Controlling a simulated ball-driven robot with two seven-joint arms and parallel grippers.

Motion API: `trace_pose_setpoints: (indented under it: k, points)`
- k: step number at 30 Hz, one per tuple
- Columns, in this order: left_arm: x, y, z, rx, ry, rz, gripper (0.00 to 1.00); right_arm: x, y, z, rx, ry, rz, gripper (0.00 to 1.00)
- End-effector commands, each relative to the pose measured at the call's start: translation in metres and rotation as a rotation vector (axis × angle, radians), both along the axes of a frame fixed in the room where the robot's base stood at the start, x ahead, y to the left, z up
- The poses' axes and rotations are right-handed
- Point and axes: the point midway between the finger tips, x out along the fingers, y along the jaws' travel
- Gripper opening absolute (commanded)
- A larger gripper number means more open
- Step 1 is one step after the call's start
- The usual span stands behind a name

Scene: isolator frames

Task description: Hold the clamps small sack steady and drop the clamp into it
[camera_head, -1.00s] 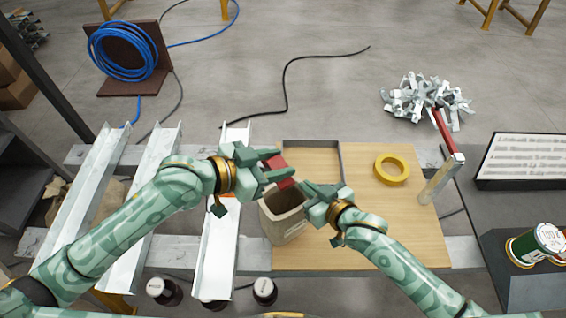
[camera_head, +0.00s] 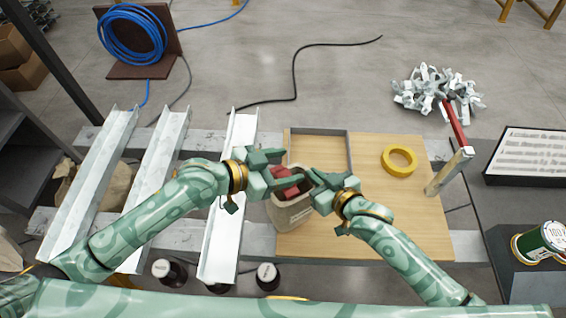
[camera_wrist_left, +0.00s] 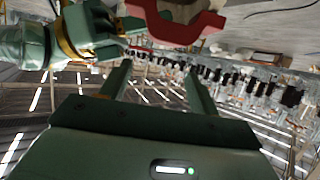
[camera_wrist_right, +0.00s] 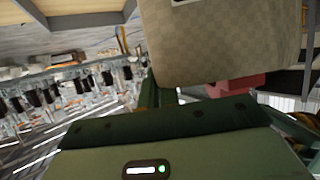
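The small sack (camera_head: 292,214) is tan and stands open-topped on the wooden board. My right gripper (camera_head: 314,184) is at its right rim, one finger outside and the other hidden by the sack (camera_wrist_right: 220,40), apparently pinching it. The red clamp (camera_head: 291,192) is at the sack's mouth, under my left fingers. My left gripper (camera_head: 290,167) is over the mouth with its fingers apart. The clamp (camera_wrist_left: 175,25) shows beyond those fingertips in the left wrist view. In the right wrist view, red of the clamp (camera_wrist_right: 238,87) shows past the sack's rim.
An empty shallow tray (camera_head: 349,150) is behind the sack. Metal channels (camera_head: 228,190) lie to the left. Grey metal pieces (camera_head: 437,90) are heaped beyond.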

Motion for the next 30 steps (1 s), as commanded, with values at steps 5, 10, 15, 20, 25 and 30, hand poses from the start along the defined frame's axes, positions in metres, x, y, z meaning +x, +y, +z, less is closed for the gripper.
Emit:
trace_pose_setpoints:
  k: [5,10,15,20,25,30]
  points:
    - [0.000,0.000,0.000,0.000,0.000,0.000,0.65,0.000,0.000,0.000,0.000,0.000,0.000,0.00]
    - [-0.002,0.004,0.000,0.003,0.001,0.000,0.65,0.000,0.000,0.000,0.000,0.000,0.000,0.00]
    - [-0.015,0.025,0.010,0.006,0.000,0.000,0.65,0.000,0.000,0.000,0.000,0.000,0.000,0.00]
    - [-0.034,0.056,0.025,0.006,0.002,-0.001,0.65,0.000,0.000,0.000,0.000,0.000,0.000,0.00]
    - [-0.050,0.082,0.038,0.004,0.001,0.001,0.65,0.000,0.000,0.000,0.000,0.000,0.000,0.00]
    - [-0.058,0.093,0.045,0.000,0.001,0.000,0.65,0.000,0.000,0.000,0.001,-0.001,0.000,0.00]
